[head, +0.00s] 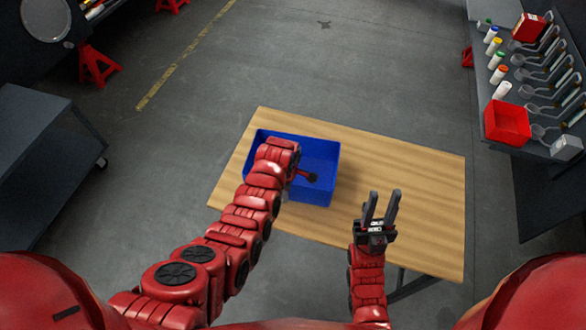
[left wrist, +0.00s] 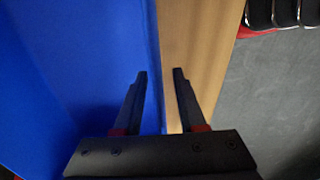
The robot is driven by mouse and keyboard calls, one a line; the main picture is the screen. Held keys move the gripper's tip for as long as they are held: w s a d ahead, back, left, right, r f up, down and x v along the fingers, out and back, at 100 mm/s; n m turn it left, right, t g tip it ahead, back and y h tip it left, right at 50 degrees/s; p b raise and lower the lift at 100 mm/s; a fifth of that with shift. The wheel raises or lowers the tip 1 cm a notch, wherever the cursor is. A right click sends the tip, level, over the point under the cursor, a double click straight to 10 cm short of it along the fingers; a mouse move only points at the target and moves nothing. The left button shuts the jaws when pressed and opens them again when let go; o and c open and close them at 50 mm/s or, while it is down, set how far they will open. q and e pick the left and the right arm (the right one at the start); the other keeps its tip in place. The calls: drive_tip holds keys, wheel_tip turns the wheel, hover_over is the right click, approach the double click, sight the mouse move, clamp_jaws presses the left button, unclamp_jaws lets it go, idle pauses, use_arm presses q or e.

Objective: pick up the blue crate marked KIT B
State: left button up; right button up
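The blue crate (head: 318,160) stands on the wooden table toward its left side. No KIT B marking is visible. My left arm reaches over the crate's left and front part, and its gripper is mostly hidden in the head view. In the left wrist view my left gripper (left wrist: 160,73) is open, its fingers apart on either side of the line of the crate's wall. The crate (left wrist: 80,60) fills the left of that view; I cannot tell whether the fingers touch it. My right gripper (head: 385,194) is open and empty, right of the crate.
The wooden table (head: 410,170) has clear room to the right of the crate. A shelf at right holds a red box (head: 507,122), bottles and tools. A grey cabinet (head: 45,150) stands at left. The floor beyond the table is open.

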use_arm(q)
clamp_jaws()
idle(1.4)
